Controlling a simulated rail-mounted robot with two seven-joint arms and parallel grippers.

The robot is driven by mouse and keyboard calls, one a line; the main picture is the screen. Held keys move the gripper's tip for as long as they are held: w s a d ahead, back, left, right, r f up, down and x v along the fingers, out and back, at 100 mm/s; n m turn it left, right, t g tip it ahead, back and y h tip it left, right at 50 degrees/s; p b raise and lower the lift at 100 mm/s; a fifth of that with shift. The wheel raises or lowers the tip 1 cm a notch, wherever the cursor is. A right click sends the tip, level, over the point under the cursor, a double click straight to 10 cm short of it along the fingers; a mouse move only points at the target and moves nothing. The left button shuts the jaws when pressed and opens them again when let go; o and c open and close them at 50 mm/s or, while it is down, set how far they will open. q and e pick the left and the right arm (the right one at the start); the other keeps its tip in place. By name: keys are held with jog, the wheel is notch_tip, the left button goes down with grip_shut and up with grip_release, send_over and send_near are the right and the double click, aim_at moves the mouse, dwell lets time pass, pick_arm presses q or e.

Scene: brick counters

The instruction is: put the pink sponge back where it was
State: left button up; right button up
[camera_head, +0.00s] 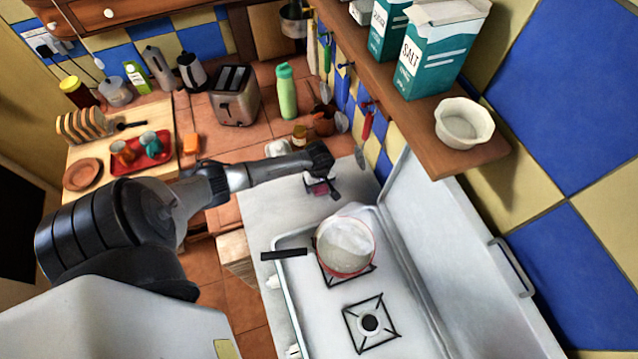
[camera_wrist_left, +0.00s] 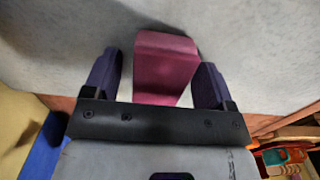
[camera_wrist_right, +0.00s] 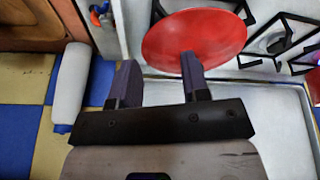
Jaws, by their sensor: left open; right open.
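The pink sponge (camera_wrist_left: 165,62) lies on a pale grey-white counter surface, seen in the left wrist view. My left gripper (camera_head: 321,186) is open, with one finger on each side of the sponge and a visible gap on both sides. In the head view the sponge is mostly hidden by the gripper, at the stretch of counter behind the stove. My right gripper (camera_wrist_right: 158,64) is open and empty in the right wrist view, near a red round object (camera_wrist_right: 195,38) by the stove grates. The right gripper does not show in the head view.
A pot (camera_head: 345,246) with a black handle stands on a stove burner. A wall shelf (camera_head: 440,145) overhangs at the right with boxes and a white bowl (camera_head: 464,122). A green bottle (camera_head: 286,92) and toaster (camera_head: 235,96) stand farther back. A red tray (camera_head: 125,163) lies at left.

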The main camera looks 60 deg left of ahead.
pick_arm(q)
jog(key=shift+r, duration=0.35)
pick_arm(e)
jog(key=shift+a+r, duration=0.1)
jog(key=shift+r, duration=0.15)
jog(key=shift+f, duration=0.25)
pick_arm(q)
notch_tip(320, 180, up, 12)
jog(key=shift+f, duration=0.15)
dwell(0.5)
